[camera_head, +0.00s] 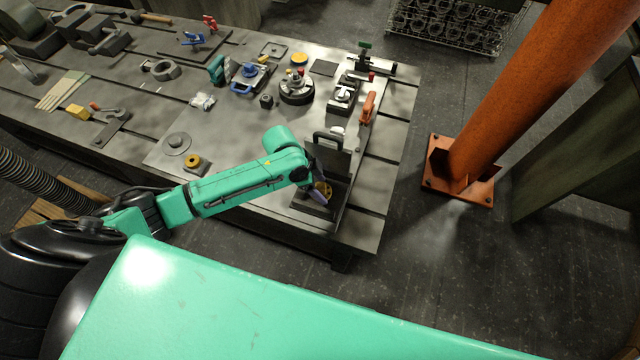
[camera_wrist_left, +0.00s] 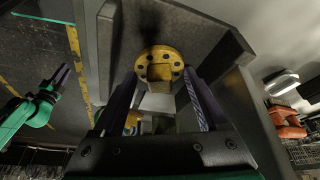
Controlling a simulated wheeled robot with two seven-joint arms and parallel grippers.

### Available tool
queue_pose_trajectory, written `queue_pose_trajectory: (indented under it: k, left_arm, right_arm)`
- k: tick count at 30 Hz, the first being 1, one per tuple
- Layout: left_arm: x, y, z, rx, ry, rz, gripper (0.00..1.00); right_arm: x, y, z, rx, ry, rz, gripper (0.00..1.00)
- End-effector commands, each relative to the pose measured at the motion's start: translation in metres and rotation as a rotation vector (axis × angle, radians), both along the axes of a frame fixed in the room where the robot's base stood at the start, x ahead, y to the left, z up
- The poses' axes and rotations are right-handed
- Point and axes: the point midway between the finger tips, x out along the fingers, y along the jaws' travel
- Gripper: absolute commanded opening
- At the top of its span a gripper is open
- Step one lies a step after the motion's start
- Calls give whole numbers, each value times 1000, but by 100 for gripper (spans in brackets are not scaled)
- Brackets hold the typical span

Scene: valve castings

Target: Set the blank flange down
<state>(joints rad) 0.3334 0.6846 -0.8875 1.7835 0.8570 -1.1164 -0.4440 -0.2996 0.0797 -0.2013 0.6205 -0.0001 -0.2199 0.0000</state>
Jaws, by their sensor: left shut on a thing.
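The blank flange is a yellow disc with a ring of bolt holes; it shows in the left wrist view (camera_wrist_left: 158,66) and, partly covered, in the head view (camera_head: 323,189). My left gripper (camera_head: 318,188) is shut on it; in the left wrist view its two dark fingers (camera_wrist_left: 160,100) stand on either side of a pale block below the disc. The flange is inside or just above a dark grey angled fixture (camera_head: 333,160) at the table's near right. I cannot tell whether it touches the fixture. My right gripper (camera_wrist_left: 60,78) shows small at the left of the left wrist view.
The steel table (camera_head: 240,130) carries a yellow-topped part (camera_head: 193,161), a round grey disc (camera_head: 176,143), a round fixture (camera_head: 296,88) and an orange-handled clamp (camera_head: 368,107). An orange column (camera_head: 500,100) stands right of the table. Open floor lies between them.

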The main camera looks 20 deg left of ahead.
Motion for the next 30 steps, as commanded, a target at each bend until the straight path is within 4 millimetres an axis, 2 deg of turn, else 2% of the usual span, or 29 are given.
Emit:
queue_pose_trajectory:
  k: [16, 17, 18, 26, 30]
  left_arm:
    - [0, 0, -4, -1, -1, 0, 0]
    - [0, 0, -4, -1, -1, 0, 87]
    - [0, 0, -3, -1, -1, 0, 100]
    - [0, 1, -3, 0, 2, 1, 100]
    - [-1, 5, 8, 1, 1, 2, 100]
  right_arm:
    - [0, 1, -1, 1, 1, -1, 30]
    - [0, 1, -1, 1, 1, -1, 30]
    - [0, 1, -1, 1, 1, -1, 30]
    - [0, 0, -1, 1, 1, -2, 30]
    - [-1, 0, -1, 0, 1, -2, 30]
